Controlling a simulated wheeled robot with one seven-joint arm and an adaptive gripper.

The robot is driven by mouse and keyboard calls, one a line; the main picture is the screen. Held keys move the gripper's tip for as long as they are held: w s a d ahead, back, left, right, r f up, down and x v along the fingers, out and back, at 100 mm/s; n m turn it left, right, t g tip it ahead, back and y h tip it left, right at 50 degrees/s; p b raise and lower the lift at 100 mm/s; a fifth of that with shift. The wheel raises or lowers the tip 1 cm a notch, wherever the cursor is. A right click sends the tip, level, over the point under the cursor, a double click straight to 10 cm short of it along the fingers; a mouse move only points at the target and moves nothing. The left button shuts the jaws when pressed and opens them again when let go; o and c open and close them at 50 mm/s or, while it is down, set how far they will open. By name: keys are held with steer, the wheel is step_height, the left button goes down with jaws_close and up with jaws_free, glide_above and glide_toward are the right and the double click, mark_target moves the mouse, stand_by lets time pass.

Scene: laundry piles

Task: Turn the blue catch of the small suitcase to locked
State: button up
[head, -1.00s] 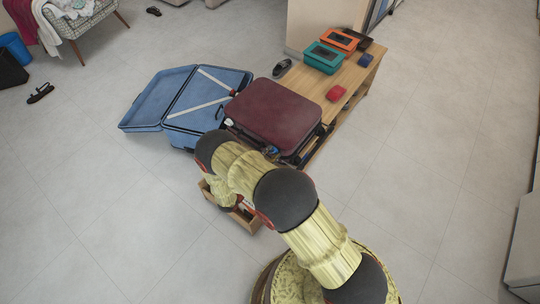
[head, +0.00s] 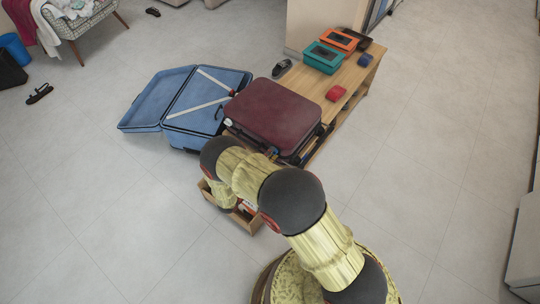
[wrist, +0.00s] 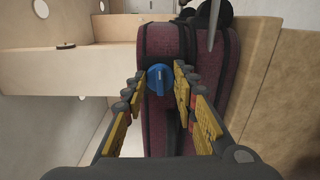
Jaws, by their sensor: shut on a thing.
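The small suitcase (head: 275,108) is burgundy with dark edging and lies closed on the near end of the wooden bench. Its ribbed side also fills the middle of the wrist view (wrist: 165,42). The blue catch (wrist: 158,79) is a round knob with a raised bar, on that side of the suitcase. My gripper (wrist: 160,74) has one finger on each side of the catch and is shut on it. The bar runs roughly up and down in the wrist view. In the head view my own arm hides the catch and most of the gripper.
An open blue suitcase (head: 190,138) lies on the floor left of the bench (head: 362,77). A wooden box (head: 251,225) stands under my arm. Teal (head: 323,58) and orange (head: 338,40) cases and a red item (head: 336,93) sit on the bench. Floor to the right is clear.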

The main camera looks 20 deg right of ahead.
steer(key=shift+f+m, duration=0.1)
steer(key=shift+m, duration=0.3)
steer(key=o, duration=1.1)
steer(key=shift+o, duration=0.2)
steer(key=v, duration=1.2)
